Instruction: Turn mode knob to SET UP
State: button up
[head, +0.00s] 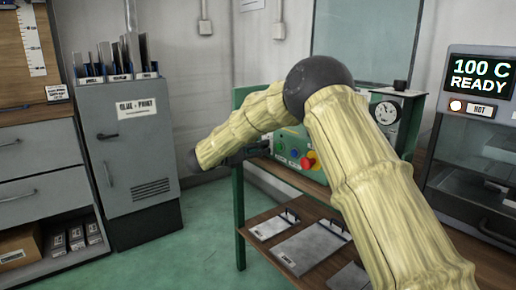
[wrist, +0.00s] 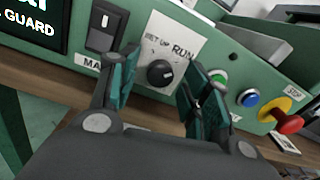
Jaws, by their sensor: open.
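The mode knob (wrist: 160,73) is a round black knob on a white plate (wrist: 172,40) marked SET UP at upper left and RUN at upper right. A small light mark shows on the knob's right side, toward the RUN side; its exact setting is hard to tell. My gripper (wrist: 163,66) is open, with one green-padded finger on each side of the knob in the wrist view. I see no contact with the knob. In the head view my arm covers much of the green panel (head: 292,146), and the knob is hidden.
In the wrist view, a black rocker switch (wrist: 104,30) is left of the knob. A green button (wrist: 219,77), a blue button (wrist: 249,97) and a red mushroom stop (wrist: 289,123) on yellow are to the right. A grey cabinet (head: 135,150) stands left in the head view.

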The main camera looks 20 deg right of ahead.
jog(key=c, duration=1.1)
jog(key=shift+o, duration=0.2)
jog(key=shift+n, duration=0.3)
jog(key=shift+n+t+p, duration=0.3)
jog(key=shift+n+p, duration=6.35)
jog(key=shift+n, duration=2.25)
jog(key=shift+f, duration=0.1)
